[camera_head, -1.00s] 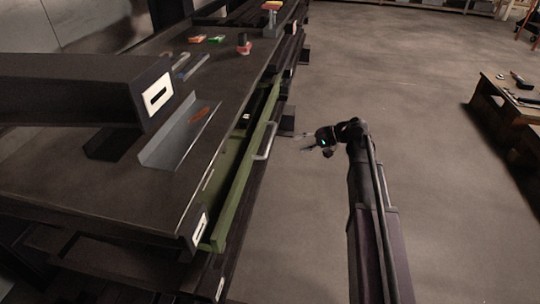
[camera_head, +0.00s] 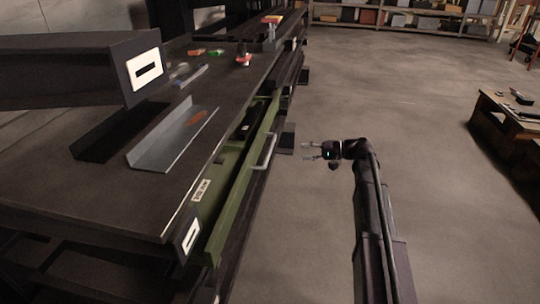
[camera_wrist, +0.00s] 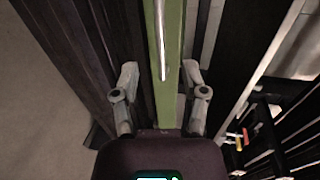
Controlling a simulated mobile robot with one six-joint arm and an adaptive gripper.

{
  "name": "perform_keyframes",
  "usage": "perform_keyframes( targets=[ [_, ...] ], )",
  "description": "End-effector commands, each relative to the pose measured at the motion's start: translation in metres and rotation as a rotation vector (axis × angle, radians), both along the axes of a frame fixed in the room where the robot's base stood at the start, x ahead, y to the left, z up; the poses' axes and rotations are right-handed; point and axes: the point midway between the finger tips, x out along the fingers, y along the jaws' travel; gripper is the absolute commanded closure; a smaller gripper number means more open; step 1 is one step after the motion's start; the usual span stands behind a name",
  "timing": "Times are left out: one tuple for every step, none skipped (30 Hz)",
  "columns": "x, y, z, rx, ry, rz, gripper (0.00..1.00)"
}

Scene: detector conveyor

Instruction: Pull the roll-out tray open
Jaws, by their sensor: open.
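The roll-out tray has a long green front (camera_head: 229,208) under the dark workbench top. It stands a little out from the bench, and dark items show in the gap behind it. A pale bar handle (camera_head: 266,153) is fixed to this front. My gripper (camera_head: 309,151) is open and empty, right of the handle and apart from it, with its fingers pointing left toward the tray. In the wrist view, the green front (camera_wrist: 172,100) runs between the open fingers of my gripper (camera_wrist: 160,78). The handle (camera_wrist: 161,45) shows as a light bar ahead of the fingertips.
The dark bench top (camera_head: 110,205) carries a metal angle piece (camera_head: 170,142), a thick dark beam (camera_head: 65,75) and several small coloured items. A low table (camera_head: 510,118) stands at the right. Shelves (camera_head: 400,18) line the back. The floor right of the tray is clear.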

Motion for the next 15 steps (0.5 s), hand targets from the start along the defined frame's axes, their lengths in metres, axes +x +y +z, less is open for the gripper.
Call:
perform_keyframes(
  targets=[
    [0.0, 0.001, 0.0, 0.0, 0.0, 0.0, 0.43],
    [0.0, 0.002, -0.001, 0.0, 0.0, 0.0, 0.43],
    [0.001, 0.003, -0.001, 0.0, 0.0, 0.001, 0.43],
    [0.001, 0.005, -0.002, -0.001, 0.0, 0.001, 0.43],
    [0.001, 0.006, -0.002, -0.001, 0.0, 0.001, 0.43],
    [0.002, 0.009, -0.003, -0.001, 0.001, 0.002, 0.43],
    [0.002, 0.011, -0.003, -0.001, 0.001, 0.002, 0.43],
    [0.002, 0.014, -0.004, -0.001, 0.001, 0.002, 0.43],
    [0.003, 0.017, -0.005, -0.001, 0.001, 0.002, 0.43],
    [0.004, 0.02, -0.005, -0.001, 0.001, 0.002, 0.43],
    [0.004, 0.024, -0.006, -0.001, 0.001, 0.002, 0.43],
    [0.005, 0.029, -0.007, -0.001, 0.001, 0.002, 0.43],
    [0.006, 0.033, -0.008, -0.001, 0.001, 0.003, 0.43],
    [0.007, 0.037, -0.009, -0.001, 0.001, 0.003, 0.43],
    [0.008, 0.042, -0.01, -0.001, 0.001, 0.003, 0.43]
  ],
)
